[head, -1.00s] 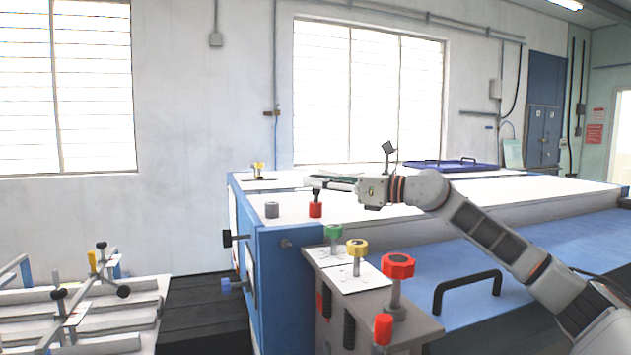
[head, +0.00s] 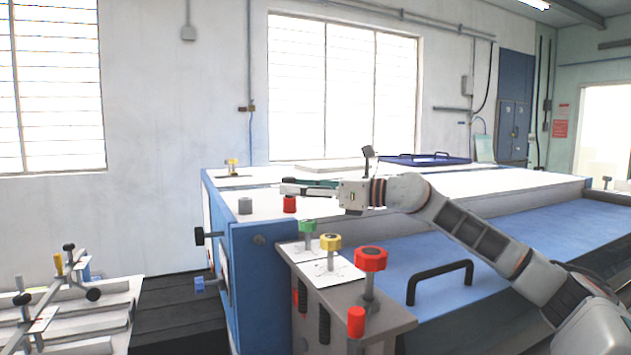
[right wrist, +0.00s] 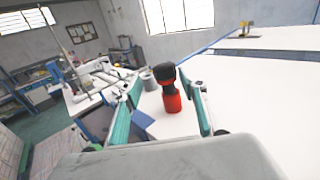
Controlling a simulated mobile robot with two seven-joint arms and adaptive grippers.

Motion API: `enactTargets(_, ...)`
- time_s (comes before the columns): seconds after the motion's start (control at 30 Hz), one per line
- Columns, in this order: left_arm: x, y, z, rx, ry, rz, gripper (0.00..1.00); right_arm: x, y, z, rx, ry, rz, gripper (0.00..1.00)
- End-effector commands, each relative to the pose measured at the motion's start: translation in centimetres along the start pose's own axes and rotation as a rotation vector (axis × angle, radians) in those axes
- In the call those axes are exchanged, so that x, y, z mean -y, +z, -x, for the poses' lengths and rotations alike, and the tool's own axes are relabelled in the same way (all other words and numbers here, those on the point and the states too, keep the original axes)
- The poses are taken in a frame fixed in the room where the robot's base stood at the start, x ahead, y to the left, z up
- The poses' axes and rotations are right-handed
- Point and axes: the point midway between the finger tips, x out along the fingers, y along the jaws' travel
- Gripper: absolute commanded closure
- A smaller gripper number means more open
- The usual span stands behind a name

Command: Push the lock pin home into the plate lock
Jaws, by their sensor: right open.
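My right gripper (head: 288,188) is open, reaching left over the white top of the blue machine. A red piece (head: 289,204) stands upright on that top just below its fingertips. In the right wrist view, the red piece with a black upper part (right wrist: 170,96) stands between the two parted green-lined fingers (right wrist: 166,100), with gaps on both sides. A grey cylinder (head: 245,206) stands to its left. I cannot tell which piece is the lock pin or which fitting is the plate lock. My left gripper is not in view.
A front bracket carries green (head: 307,227), yellow (head: 330,242) and red (head: 370,258) knobs. A black handle (head: 440,282) rises from the blue front. A black knob (head: 200,236) juts from the left side. Most of the white top (head: 480,180) is clear.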

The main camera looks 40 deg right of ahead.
Motion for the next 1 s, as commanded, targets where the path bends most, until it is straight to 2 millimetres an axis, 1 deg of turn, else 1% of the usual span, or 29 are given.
enactTargets(0.03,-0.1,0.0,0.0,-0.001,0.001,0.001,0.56,0.2,-0.2,0.8,-0.004,-0.006,0.001,0.57)
enactTargets(0.2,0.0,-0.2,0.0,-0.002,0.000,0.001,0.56,-0.2,0.8,2.9,0.003,-0.008,0.012,0.57)
enactTargets(0.4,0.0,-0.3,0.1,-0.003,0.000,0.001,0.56,-0.2,1.3,4.5,0.009,-0.010,0.015,0.57)
enactTargets(0.7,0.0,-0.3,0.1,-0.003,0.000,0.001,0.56,-0.6,1.9,5.8,0.014,-0.010,0.021,0.57)
enactTargets(1.0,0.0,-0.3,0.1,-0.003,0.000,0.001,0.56,-0.7,2.1,5.9,0.016,-0.010,0.024,0.57)
